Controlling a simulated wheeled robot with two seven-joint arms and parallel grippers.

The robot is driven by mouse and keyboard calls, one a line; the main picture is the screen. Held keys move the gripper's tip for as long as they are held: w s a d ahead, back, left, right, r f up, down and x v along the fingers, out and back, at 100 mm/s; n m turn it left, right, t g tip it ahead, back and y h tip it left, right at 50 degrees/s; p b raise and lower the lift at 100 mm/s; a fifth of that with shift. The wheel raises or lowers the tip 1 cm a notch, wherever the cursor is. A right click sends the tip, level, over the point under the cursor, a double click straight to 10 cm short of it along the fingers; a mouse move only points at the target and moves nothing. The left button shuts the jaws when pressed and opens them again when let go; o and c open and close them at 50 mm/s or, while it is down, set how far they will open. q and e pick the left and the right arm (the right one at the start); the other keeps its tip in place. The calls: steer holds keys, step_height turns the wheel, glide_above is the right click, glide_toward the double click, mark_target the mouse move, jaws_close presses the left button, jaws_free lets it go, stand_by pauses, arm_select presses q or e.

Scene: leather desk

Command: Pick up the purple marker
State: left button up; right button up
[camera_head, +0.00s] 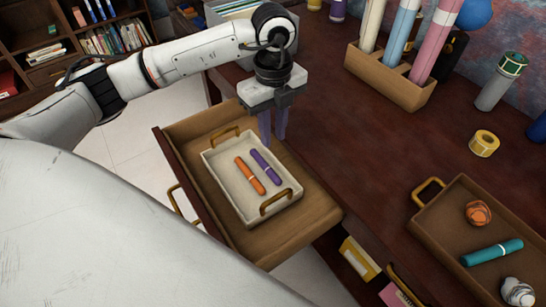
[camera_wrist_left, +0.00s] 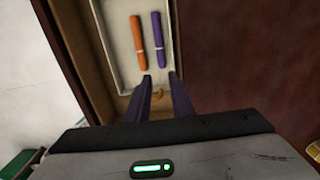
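The purple marker (camera_head: 265,167) lies in a white tray (camera_head: 223,178) beside an orange marker (camera_head: 249,175). The tray sits in an open wooden drawer (camera_head: 243,237). My left gripper (camera_head: 272,138) points down above the drawer's far side, past the tray's edge, empty and apart from the markers. In the left wrist view its fingers (camera_wrist_left: 161,77) are spread with a gap. There the purple marker (camera_wrist_left: 158,40) and the orange marker (camera_wrist_left: 138,43) lie beyond the fingertips. My right gripper is not in view.
A brown tray (camera_head: 437,213) at the right holds a teal marker (camera_head: 492,252) and two crumpled balls. A tape roll (camera_head: 484,143) and a grey bottle (camera_head: 498,88) stand on the desk. A wooden holder (camera_head: 385,79) with tall rolls is at the back. The desk middle is clear.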

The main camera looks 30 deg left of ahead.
arm_select(q)
step_height(320, 180, down, 4)
steer(key=b, duration=0.4)
glide_above(272, 173)
steer(key=f, duration=0.6)
steer(key=shift+s+d+f, duration=0.15)
steer(key=shift+s+d, duration=0.05)
steer(key=shift+d, duration=0.05)
steer(key=f, duration=0.5)
steer(key=shift+w+a+f+b, duration=0.1)
steer(key=shift+w+a+b, duration=0.15)
steer(key=shift+b, duration=0.05)
jaws_close()
